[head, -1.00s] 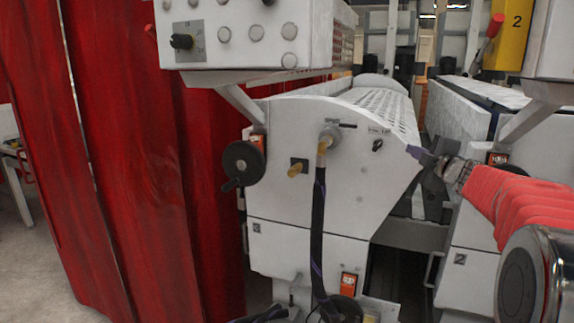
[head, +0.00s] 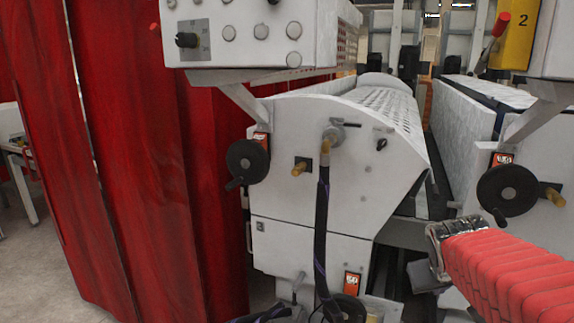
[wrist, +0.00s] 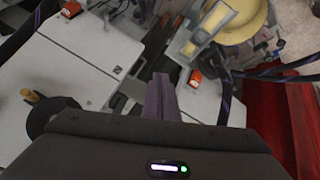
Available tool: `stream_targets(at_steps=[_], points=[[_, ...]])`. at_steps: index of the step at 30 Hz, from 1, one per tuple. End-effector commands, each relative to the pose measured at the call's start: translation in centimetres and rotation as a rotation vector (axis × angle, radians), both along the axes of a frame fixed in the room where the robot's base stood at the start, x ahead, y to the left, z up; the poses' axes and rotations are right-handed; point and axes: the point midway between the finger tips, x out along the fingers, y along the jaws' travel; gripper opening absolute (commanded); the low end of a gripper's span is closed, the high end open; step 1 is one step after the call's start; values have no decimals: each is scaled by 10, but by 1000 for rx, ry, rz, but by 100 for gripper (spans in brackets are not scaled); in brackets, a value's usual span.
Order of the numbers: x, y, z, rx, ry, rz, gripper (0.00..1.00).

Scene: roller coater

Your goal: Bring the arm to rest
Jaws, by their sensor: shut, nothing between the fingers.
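My arm in its red ribbed sleeve (head: 510,270) reaches in from the lower right of the head view. Its shiny metal wrist end (head: 440,245) is in front of the gap between two white machine units. My gripper's purple-grey fingers (wrist: 161,80) show in the middle of the wrist view, close together and holding nothing. They point down toward the lower machine fronts and appear apart from them. In the head view I cannot make out the fingers clearly.
The white roller unit (head: 345,190) has a black handwheel (head: 247,161) and a dark hose (head: 321,230). A second handwheel (head: 507,190) is close above my arm. A control box (head: 255,35) overhangs at top. Red curtains (head: 140,150) hang at left.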

Motion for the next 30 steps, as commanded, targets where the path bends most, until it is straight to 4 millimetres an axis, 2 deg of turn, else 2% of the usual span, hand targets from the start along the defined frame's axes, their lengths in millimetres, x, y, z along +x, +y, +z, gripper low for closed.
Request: stream_targets(at_steps=[1,6,12,15,21,25,30], points=[[-18,15,-6,37,22,-10,0],[-74,60,-27,160,101,-41,0],[-130,108,-44,274,158,-37,0],[-150,127,-47,311,160,-17,0],[-169,151,-39,328,102,48,0],[-171,158,-27,323,63,81,0],[-171,161,-25,322,61,94,0]])
